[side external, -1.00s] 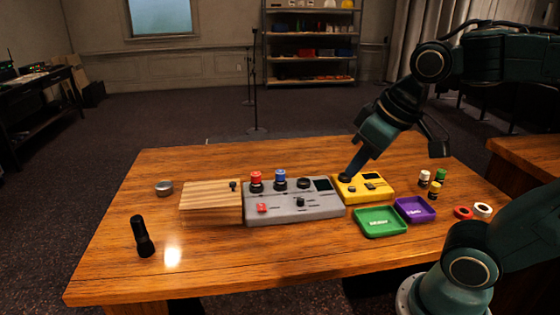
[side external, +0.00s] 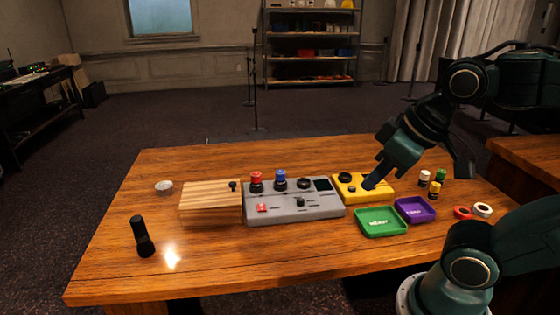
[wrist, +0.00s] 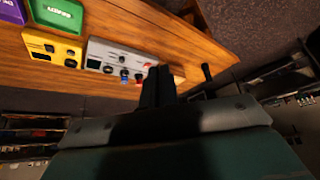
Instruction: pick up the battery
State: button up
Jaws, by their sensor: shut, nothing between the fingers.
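I cannot make out for certain which thing is the battery. The small upright cylinders at the right of the desk are the likeliest: one with a white top (side external: 424,178), one with a green top (side external: 440,175) and one with a yellow top (side external: 434,190). My gripper (side external: 369,185) is shut and empty, its tip over the right part of the yellow box (side external: 344,193), left of the cylinders. I cannot tell whether the tip touches the box. In the wrist view the dark fingers (wrist: 158,85) are together, and no cylinders show there.
A grey control panel (side external: 293,208) stands left of the yellow box, with a wooden board (side external: 210,198) beyond it. Green (side external: 381,222) and purple (side external: 415,209) trays lie in front. Red (side external: 463,212) and white (side external: 482,209) rings lie right.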

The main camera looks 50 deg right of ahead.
jog(key=o, duration=1.1)
jog(key=shift+c, duration=0.2)
jog(key=w+d+r+n+g+y, duration=0.1)
jog(key=w+d+r+n, duration=0.15)
jog(key=w, duration=0.85)
jog(key=w+d+r+n, duration=0.1)
jog(key=w+d, duration=0.2)
jog(key=w, duration=0.8)
jog(key=w+d+f+n+y, duration=0.1)
jog(key=w+d+f+n, duration=0.2)
jog(key=w+d+f, duration=1.1)
jog(key=shift+w+d+g+y, duration=0.3)
jog(key=shift+w+g, duration=0.1)
jog(key=shift+w, duration=0.25)
